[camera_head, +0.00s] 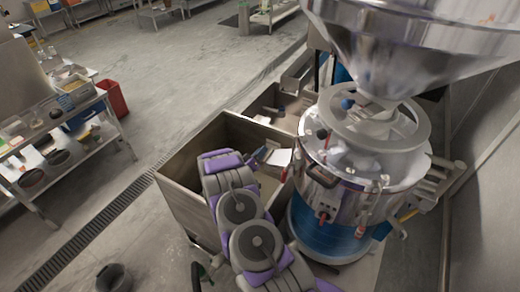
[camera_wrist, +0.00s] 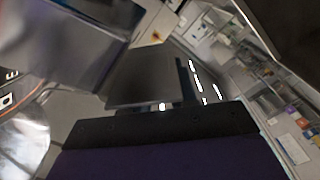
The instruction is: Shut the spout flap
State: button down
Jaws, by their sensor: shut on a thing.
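The bean grinder (camera_head: 360,165) is a shiny metal drum with a blue lower band and a large funnel above. Its spout (camera_head: 276,156) juts from the left side over a metal bin. My gripper (camera_head: 259,153) is at the outer end of the spout, mostly hidden behind my purple and grey wrist. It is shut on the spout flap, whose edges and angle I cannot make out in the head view. In the wrist view, my dark gripper (camera_wrist: 160,105) reaches forward from the bottom edge, and the metal spout (camera_wrist: 65,45) fills the upper left.
The open metal bin (camera_head: 178,193) stands below the spout, with another bin (camera_head: 262,98) behind it. A steel table (camera_head: 125,130) and a red bin (camera_head: 113,97) stand at left. A dark bucket (camera_head: 114,278) is at lower left. The grey floor between is clear.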

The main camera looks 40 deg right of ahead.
jog(key=n, duration=0.2)
jog(key=f+n, duration=0.1)
jog(key=shift+s+f+n+p, duration=0.1)
jog(key=shift+f+n+p, duration=0.05)
jog(key=shift+n+p, duration=0.25)
jog(key=shift+s+d+f+n+p, duration=0.15)
jog(key=shift+f+n, duration=0.1)
jog(key=shift+n, duration=0.5)
jog(key=shift+s+a+f+n+p, duration=0.1)
jog(key=shift+s+f+n, duration=0.1)
jog(key=shift+n, duration=0.6)
jog(key=shift+s+d+f+n+p, duration=0.15)
jog(key=shift+f+n, duration=0.1)
jog(key=shift+n, duration=0.5)
jog(key=shift+f, duration=0.1)
jog(key=c, duration=1.3)
grip_release()
jog(key=shift+o, duration=1.4)
jog(key=shift+w, duration=0.1)
jog(key=shift+o, duration=0.2)
jog(key=shift+a, duration=0.15)
jog(key=b+v, duration=0.2)
jog(key=v, duration=1.5)
jog(key=shift+s, duration=0.25)
